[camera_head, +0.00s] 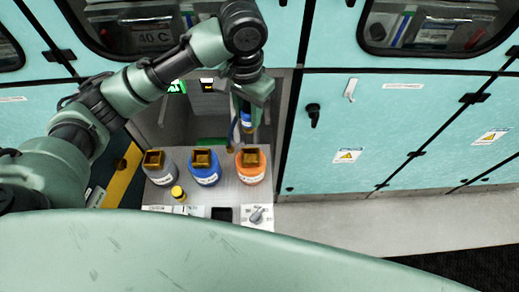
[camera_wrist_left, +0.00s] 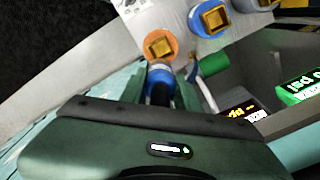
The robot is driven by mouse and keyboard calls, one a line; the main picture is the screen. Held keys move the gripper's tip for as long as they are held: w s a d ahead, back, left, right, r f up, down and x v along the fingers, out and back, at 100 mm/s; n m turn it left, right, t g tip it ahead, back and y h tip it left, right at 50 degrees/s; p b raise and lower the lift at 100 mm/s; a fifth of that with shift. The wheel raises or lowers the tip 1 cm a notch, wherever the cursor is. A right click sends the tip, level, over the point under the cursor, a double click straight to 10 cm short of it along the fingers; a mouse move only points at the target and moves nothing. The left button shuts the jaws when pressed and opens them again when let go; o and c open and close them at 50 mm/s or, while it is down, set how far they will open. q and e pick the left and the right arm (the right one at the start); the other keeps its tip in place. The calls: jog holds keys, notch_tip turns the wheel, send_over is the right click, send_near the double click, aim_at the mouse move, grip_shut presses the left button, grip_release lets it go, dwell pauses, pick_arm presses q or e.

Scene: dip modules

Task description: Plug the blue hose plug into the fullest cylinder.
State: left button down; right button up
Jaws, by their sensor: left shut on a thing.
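My left gripper (camera_head: 247,108) is shut on the blue hose plug (camera_head: 246,123) and holds it above the back of the orange cylinder. In the left wrist view the gripper (camera_wrist_left: 158,90) has the blue plug (camera_wrist_left: 158,72) between its fingers, pointing towards the orange cylinder (camera_wrist_left: 173,58) and apart from it or touching, I cannot tell. In the head view the grey cylinder (camera_head: 160,176), blue cylinder (camera_head: 206,176) and orange cylinder (camera_head: 251,176) stand in a row, each with a brass-coloured square top.
A yellow-topped knob (camera_head: 178,192) and a rotary switch (camera_head: 257,216) are at the bench's front. A thin pipe (camera_head: 231,125) stands close left of the plug. Teal cabinets (camera_head: 400,130) line the right, with clear floor (camera_head: 350,218) before them.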

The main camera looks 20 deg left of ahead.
pick_arm(q)
jog(key=shift+a+f+p, duration=0.1)
jog(key=shift+f+p, duration=0.75)
jog(key=shift+f, duration=7.45)
jog(key=c, duration=1)
grip_release()
jog(key=shift+f, duration=0.15)
jog(key=shift+c, duration=0.2)
